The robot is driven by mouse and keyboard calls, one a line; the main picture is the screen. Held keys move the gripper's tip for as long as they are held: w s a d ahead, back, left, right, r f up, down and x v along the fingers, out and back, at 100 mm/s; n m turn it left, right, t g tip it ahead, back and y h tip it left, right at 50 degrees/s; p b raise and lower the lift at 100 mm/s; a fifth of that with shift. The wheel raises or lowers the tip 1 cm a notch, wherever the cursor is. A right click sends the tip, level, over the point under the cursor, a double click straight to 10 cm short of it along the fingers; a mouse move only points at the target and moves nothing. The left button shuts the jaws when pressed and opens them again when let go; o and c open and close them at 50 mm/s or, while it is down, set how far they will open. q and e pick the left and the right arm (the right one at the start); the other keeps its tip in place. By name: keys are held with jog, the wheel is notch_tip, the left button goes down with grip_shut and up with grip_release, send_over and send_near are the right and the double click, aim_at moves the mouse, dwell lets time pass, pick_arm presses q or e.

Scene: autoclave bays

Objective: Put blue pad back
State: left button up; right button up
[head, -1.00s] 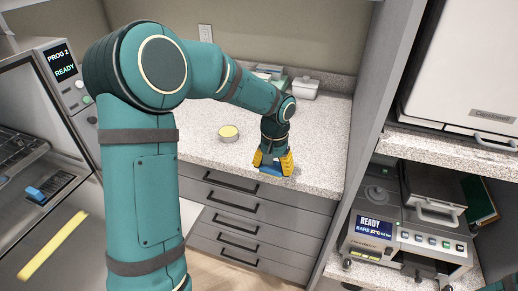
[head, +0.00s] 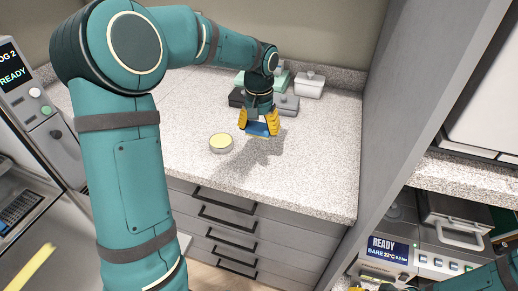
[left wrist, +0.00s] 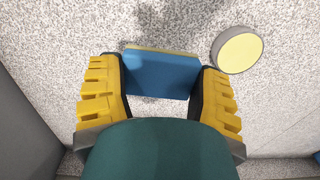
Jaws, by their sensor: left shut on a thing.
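The blue pad (head: 257,130) is held between the yellow fingers of my left gripper (head: 258,122), above the speckled counter (head: 310,170). A shadow lies on the counter below and to the right of it. In the left wrist view the blue pad (left wrist: 160,74) spans the gap between both fingers, with a thin pale yellow edge along its far side. My right arm enters at the lower right of the head view; only a little yellow of my right gripper (head: 372,288) shows at the bottom edge, so its jaws cannot be read.
A round tin with a yellow top (head: 221,143) stands on the counter left of the pad. Behind the gripper are a white lidded box (head: 310,85), a grey lidded box (head: 288,105) and green and dark containers. A grey partition (head: 410,90) bounds the right. The front-right counter is clear.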

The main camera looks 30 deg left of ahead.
aim_at(259, 156)
pick_arm(q)
notch_tip(259, 156, down, 9)
jog(key=shift+r+b, duration=0.1)
jog(key=shift+b, duration=1)
jog(key=shift+r, duration=0.1)
jog(key=o, duration=1.2)
notch_tip(259, 156, up, 12)
jog(key=p, duration=0.3)
